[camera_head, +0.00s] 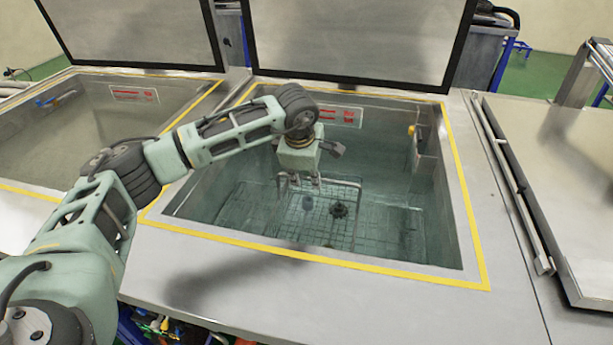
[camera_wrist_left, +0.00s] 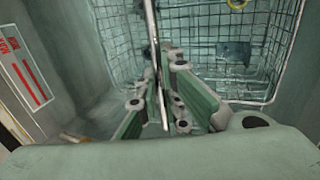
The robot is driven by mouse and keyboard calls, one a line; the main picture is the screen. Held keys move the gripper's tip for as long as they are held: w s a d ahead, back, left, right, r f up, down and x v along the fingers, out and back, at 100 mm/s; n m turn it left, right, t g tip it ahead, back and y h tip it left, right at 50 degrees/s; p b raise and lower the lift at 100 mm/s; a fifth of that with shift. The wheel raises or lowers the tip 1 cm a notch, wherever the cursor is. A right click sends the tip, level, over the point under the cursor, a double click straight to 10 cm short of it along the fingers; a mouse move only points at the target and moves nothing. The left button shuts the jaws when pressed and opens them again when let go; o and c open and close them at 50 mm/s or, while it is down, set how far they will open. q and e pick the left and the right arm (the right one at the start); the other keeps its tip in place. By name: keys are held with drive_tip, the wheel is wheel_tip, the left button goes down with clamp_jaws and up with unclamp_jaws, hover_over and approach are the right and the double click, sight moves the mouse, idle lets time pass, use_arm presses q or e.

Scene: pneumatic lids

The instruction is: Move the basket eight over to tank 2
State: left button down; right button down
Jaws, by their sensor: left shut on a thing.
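A wire basket (camera_head: 345,240) sits low in the open middle tank (camera_head: 400,265), and its mesh fills the upper part of the left wrist view (camera_wrist_left: 205,45). A dark round part (camera_head: 338,210) and a blue-grey part (camera_head: 307,203) show inside it. My left gripper (camera_head: 300,181) reaches down into the tank at the basket's back side. In the left wrist view its fingers (camera_wrist_left: 163,95) are shut on a thin metal bar of the basket (camera_wrist_left: 153,50). No number for the basket or tanks is readable. My right gripper is not in view.
Another open tank (camera_head: 75,135) lies at left. Two raised lids (camera_head: 355,40) stand behind the tanks. At right is a flat closed metal lid (camera_head: 560,170). The steel rim between the two open tanks (camera_head: 195,100) is partly behind my left arm.

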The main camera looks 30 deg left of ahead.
use_arm(q)
drive_tip(key=shift+w, duration=0.1)
idle(0.3)
drive_tip(key=c, duration=1.8)
unclamp_jaws()
drive_tip(key=shift+c, duration=0.2)
drive_tip(key=shift+f, duration=0.1)
drive_tip(key=shift+s+f, duration=0.2)
drive_tip(key=shift+s, duration=0.05)
drive_tip(key=w+p+v, duration=0.2)
drive_tip(key=p+v, duration=0.2)
drive_tip(key=v, duration=0.7)
drive_tip(key=w+a+r+p+v, duration=0.1)
drive_tip(key=p+v, duration=0.3)
drive_tip(key=v, duration=0.8)
drive_tip(key=shift+w+d+r, duration=0.15)
drive_tip(key=shift+w+r, duration=0.3)
drive_tip(key=shift+r, duration=0.1)
